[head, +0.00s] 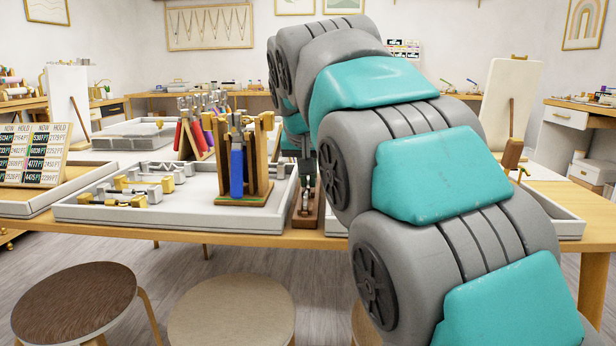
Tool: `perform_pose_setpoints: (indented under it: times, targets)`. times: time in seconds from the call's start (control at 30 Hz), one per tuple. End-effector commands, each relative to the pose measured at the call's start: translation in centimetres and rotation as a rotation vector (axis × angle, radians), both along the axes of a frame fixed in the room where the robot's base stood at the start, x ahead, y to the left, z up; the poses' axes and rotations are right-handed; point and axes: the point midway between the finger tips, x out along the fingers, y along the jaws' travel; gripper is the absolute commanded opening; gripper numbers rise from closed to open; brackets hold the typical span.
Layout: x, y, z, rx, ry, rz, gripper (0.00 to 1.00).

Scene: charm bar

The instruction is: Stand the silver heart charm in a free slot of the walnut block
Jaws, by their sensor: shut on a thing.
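My gripper (306,180) points down at the middle of the table, partly hidden behind my arm. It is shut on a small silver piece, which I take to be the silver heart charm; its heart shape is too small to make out. The walnut block (303,220) is a narrow dark brown piece below my gripper, near the table's front edge. Small pale and silver bits show on top of it. My arm hides its right side, and I cannot tell its slots apart or whether the charm touches it.
Just left stands a wooden rack (257,190) with a blue tool, close to my gripper. A white tray (100,211) holds gold and silver tools. A price board (32,155) stands far left. Stools (232,312) stand in front of the table (190,237).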

Motion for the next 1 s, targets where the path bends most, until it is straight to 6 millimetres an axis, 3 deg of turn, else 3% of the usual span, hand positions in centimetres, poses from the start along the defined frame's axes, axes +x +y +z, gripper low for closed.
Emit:
perform_pose_setpoints:
  times: [0.1, 0.13, 0.43, 1.0]
  targets:
    - [0.00, 0.00, 0.01, 0.000, 0.000, 0.000, 0.00]
    - [0.00, 0.00, 0.01, 0.000, 0.000, 0.000, 0.10]
    - [0.00, 0.00, 0.00, 0.000, 0.000, 0.000, 0.43]
    - [-0.14, 0.00, 0.27, 0.000, 0.000, 0.000, 0.43]
